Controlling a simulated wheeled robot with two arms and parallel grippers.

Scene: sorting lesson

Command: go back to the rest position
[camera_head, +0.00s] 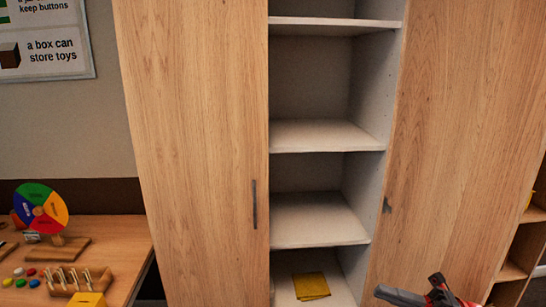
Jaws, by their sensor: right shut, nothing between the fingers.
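My right gripper (416,298) shows at the bottom edge of the head view, right of the middle. It is shut with nothing between its fingers, and it is in front of the lower part of the cabinet's right door (450,150). Most of my right arm is below the picture. My left gripper is not in view.
A wooden cabinet with a closed-looking left door (200,150) has open white shelves (320,135). A yellow cloth-like item (311,286) lies on a low shelf. A table (115,250) at left holds a colour wheel (42,207) and a pegged block (78,279).

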